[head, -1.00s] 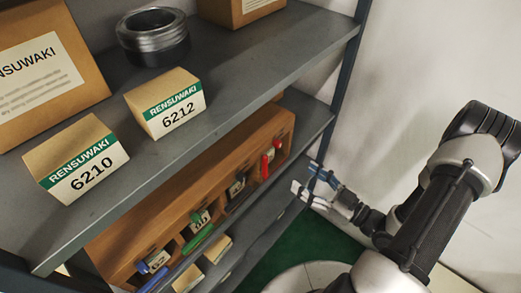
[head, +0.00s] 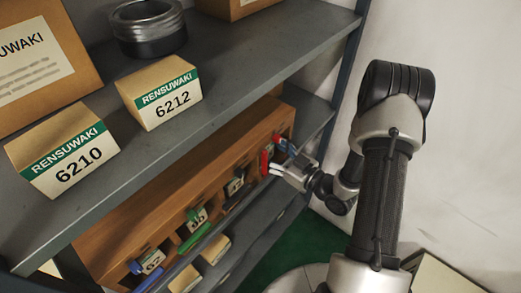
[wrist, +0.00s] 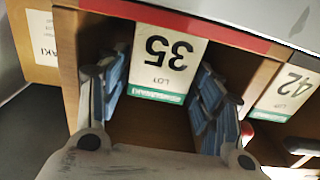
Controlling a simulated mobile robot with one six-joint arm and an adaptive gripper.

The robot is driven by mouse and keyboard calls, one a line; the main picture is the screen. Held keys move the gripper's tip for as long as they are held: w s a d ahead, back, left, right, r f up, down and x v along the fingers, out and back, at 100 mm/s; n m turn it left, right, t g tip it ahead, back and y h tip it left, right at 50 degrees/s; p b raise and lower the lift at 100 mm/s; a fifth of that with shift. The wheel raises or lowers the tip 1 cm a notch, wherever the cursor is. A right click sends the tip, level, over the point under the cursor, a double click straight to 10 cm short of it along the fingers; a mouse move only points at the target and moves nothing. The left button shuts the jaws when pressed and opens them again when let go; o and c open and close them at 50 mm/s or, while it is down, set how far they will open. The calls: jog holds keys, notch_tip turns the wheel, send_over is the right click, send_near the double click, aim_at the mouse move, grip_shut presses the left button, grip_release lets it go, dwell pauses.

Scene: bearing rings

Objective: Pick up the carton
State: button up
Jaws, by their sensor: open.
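My gripper (head: 281,160) is at the right end of a long wooden rack (head: 190,180) on the lower shelf. In the wrist view my gripper (wrist: 160,110) is open. Its blue-grey fingers stand left and right of a small carton, the lot 35 carton (wrist: 165,62), whose white label with a green band appears upside down. I cannot tell whether the fingers touch it. Another carton, labelled 42 (wrist: 288,92), is to the right. On the upper shelf are the 6210 carton (head: 65,155) and the 6212 carton (head: 160,95).
A dark metal bearing ring (head: 150,28) and a large brown box (head: 75,80) are on the upper shelf (head: 225,65). A grey board edge (wrist: 260,15) crosses the top of the wrist view. A brown box (wrist: 40,45) is at its left. A wall stands right of the shelving.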

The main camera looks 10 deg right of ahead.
jog(key=shift+w+a, duration=0.15)
jog(key=shift+w, duration=0.05)
jog(key=shift+c, duration=0.4)
jog(key=c, duration=1.2)
jog(key=shift+r, duration=0.1)
jog(key=shift+c, duration=0.3)
